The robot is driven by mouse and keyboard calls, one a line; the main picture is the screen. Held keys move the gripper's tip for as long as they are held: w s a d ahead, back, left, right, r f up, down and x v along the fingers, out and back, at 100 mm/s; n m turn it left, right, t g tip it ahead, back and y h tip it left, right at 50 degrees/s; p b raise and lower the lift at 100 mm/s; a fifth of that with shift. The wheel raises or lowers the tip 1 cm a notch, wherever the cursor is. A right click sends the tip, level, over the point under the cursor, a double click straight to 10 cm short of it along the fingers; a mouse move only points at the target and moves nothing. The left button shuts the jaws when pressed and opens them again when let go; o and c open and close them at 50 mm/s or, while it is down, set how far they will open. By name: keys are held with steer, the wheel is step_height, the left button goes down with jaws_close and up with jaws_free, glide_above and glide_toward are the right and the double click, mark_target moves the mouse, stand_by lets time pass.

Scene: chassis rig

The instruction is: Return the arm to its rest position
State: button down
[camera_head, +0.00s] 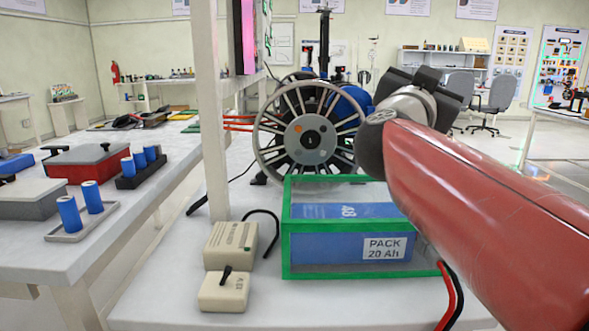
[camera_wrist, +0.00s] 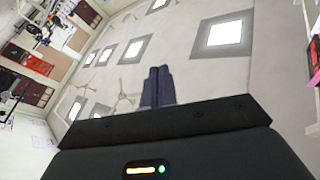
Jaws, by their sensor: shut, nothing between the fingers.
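My red arm reaches in from the lower right in the head view, and its dark wrist end is raised above the bench, right of the wheel. My gripper (camera_wrist: 158,88) shows in the wrist view with its two dark fingers side by side and touching. Nothing is between them. The wrist view looks up at the ceiling (camera_wrist: 185,55) with square lights, so the gripper points upward. In the head view the fingers are hard to make out behind the wrist.
A green-framed case (camera_head: 285,240) with a blue battery pack (camera_head: 335,247) stands below my arm. A spoked wheel (camera_head: 309,140) is behind it. Beige boxes (camera_head: 225,290) sit left of the case. A white post (camera_head: 210,120) rises at the left. Space above the case's left side is free.

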steer(key=s+a+f+n+g+y, duration=0.1)
steer(key=s+a+f+n+y, duration=0.1)
steer(key=a+f+n+y, duration=0.45)
steer(key=s+a+f+n+g+y, duration=0.1)
steer(key=s+a+f+n+y, duration=0.3)
steer(key=f+y, duration=0.5)
steer(key=s+f+g, duration=0.1)
steer(key=f, duration=0.3)
steer(key=s+f+n+g+h, duration=0.1)
steer(key=s+f+g, duration=0.1)
steer(key=f, duration=0.2)
steer(key=s+f+g, duration=0.1)
steer(key=s+f, duration=0.1)
steer(key=f, duration=0.2)
steer(key=shift+d, duration=0.25)
steer(key=s+d+f+g+h, duration=0.2)
steer(key=s+d+f+g, duration=0.2)
steer(key=s+f, duration=0.7)
steer(key=shift+f+m+g, duration=0.35)
steer(key=shift+f+g, duration=0.1)
steer(key=shift+g, duration=0.65)
steer(key=shift+d+h, duration=0.15)
steer(key=shift+h, duration=0.1)
